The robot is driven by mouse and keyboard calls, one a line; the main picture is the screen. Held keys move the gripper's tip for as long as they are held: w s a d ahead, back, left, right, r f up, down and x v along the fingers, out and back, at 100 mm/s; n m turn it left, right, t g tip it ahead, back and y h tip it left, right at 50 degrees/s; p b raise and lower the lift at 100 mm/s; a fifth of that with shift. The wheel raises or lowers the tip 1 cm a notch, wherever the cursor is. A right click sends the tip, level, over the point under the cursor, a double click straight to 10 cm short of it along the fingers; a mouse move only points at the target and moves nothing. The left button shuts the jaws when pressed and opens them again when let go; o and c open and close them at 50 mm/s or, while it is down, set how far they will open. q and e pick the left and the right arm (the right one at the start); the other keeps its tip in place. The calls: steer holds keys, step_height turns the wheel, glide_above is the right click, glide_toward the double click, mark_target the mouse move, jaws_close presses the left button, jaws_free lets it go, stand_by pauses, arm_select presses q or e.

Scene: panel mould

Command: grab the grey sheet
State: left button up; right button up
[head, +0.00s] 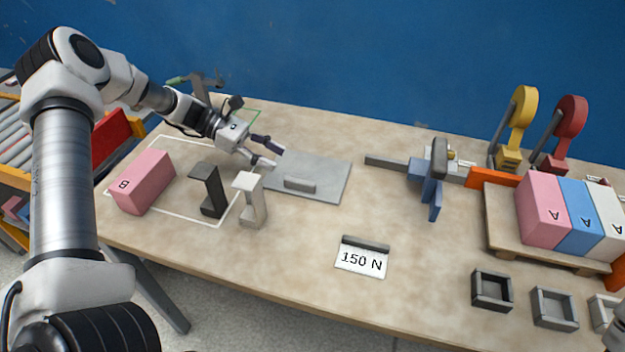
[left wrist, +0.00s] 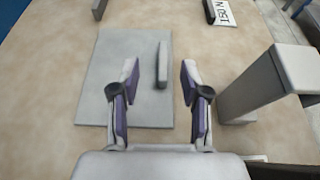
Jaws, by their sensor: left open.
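The grey sheet (head: 328,178) lies flat on the table right of my left gripper, with a raised grey bar handle (head: 300,185) near its front edge. In the left wrist view the sheet (left wrist: 120,70) lies below the fingers, and its bar handle (left wrist: 162,65) stands ahead, in line with the gap between them. My left gripper (head: 277,158) is open and empty at the left edge of the sheet. It also shows in the left wrist view (left wrist: 159,80), with its two fingers apart.
A pale bracket (head: 251,198) stands close to the gripper, with a dark bracket (head: 209,188) and pink box B (head: 144,182) left of it. A 150 N card (head: 362,260) lies in front. A blue clamp-like device (head: 425,180) stands right. The table between sheet and card is clear.

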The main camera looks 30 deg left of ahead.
mark_target(295, 179)
arm_select(q)
step_height(295, 179, down, 3)
steer(key=shift+s+f+b, duration=0.1)
steer(key=shift+s+b, duration=0.05)
steer(key=shift+b, duration=0.85)
steer(key=shift+w+d+f, duration=0.2)
steer(key=shift+f, duration=0.05)
steer(key=x, duration=0.7)
steer(key=shift+s+d, duration=0.15)
steer(key=shift+d, duration=0.15)
steer(key=shift+r, duration=0.1)
jaws_close()
arm_select(e)
step_height(295, 179, down, 3)
steer(key=shift+f, duration=0.15)
